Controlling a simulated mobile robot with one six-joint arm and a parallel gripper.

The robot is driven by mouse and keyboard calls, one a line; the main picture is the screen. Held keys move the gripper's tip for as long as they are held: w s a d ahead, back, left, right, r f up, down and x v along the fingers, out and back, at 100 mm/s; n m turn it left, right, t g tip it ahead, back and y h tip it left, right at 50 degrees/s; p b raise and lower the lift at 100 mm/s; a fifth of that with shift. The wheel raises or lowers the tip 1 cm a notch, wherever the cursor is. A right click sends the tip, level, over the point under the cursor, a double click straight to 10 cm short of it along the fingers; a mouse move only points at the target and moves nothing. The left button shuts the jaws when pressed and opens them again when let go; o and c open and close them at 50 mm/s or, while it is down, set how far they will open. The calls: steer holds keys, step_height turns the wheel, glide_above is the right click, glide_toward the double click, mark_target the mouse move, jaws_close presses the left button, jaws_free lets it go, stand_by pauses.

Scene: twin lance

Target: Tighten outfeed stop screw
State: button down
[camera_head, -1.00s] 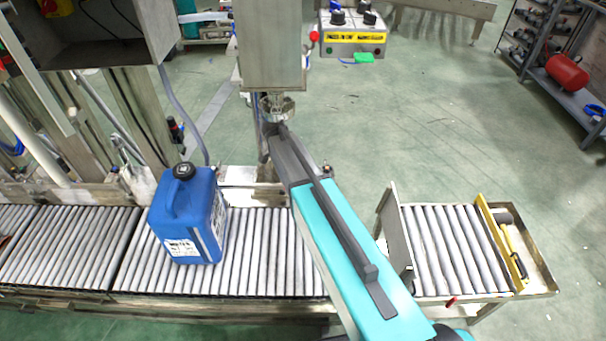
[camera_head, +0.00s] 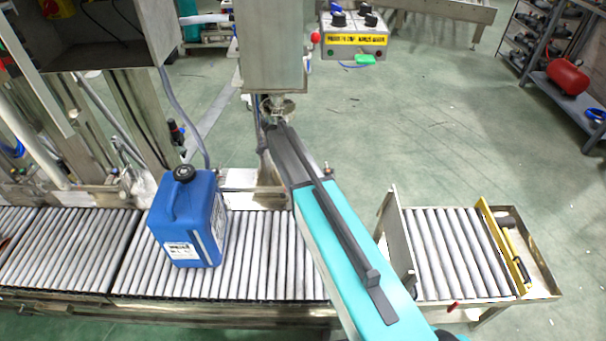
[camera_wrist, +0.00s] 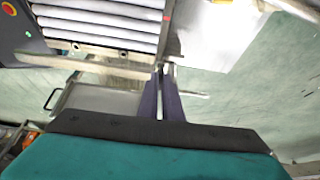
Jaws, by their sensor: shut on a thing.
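My gripper (camera_wrist: 164,80) shows in the wrist view with its two dark fingers close together. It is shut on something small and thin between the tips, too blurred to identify. A stop screw cannot be made out clearly in either view. In the head view my teal arm reaches from the lower right up toward the conveyor's back side, below a steel column (camera_head: 269,45).
A blue canister (camera_head: 190,220) stands upright on the rollers, left of my arm. A control box (camera_head: 353,38) hangs at the top. A short roller section (camera_head: 455,250) with a yellow bar (camera_head: 503,245) stands to the right. A shelf with a red tank (camera_head: 568,75) is far right. Open floor lies behind.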

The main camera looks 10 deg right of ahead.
steer(key=c, duration=1.9)
jaws_free()
steer(key=shift+c, duration=0.2)
steer(key=shift+r, duration=0.1)
steer(key=shift+a+r, duration=0.25)
steer(key=shift+r, duration=0.2)
steer(key=a, duration=0.3)
steer(key=w+a, duration=0.1)
steer(key=a, duration=0.3)
steer(key=w+a+b, duration=0.1)
steer(key=a, duration=0.2)
steer(key=shift+a, duration=0.95)
steer(key=shift+s, duration=0.1)
